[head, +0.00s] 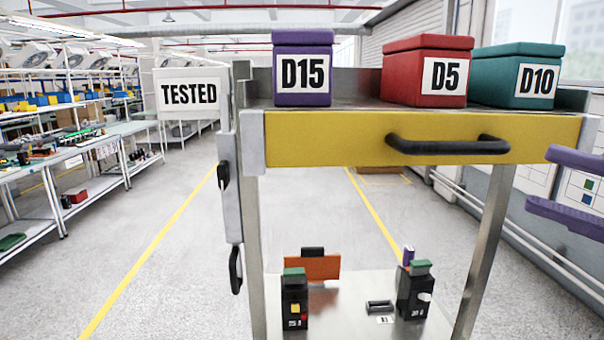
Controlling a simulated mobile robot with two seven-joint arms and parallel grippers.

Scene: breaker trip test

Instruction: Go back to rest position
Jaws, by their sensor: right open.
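My right gripper (540,181) shows at the right edge, with two purple fingers spread apart and nothing between them. It appears in front of the cart's right side, below the teal box labelled D10 (516,75). My left gripper is out of view. The cart (350,140) has a yellow front with a black handle (447,145). On its top stand a purple box labelled D15 (302,68), a red box labelled D5 (427,71) and the D10 box, all lidded.
The lower shelf (350,318) holds two black breaker devices (294,300) (415,292), an orange piece (315,268) and a small black part (380,306). A TESTED sign (189,94) is at the cart's left. Workbenches (60,155) line the left; floor between is clear.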

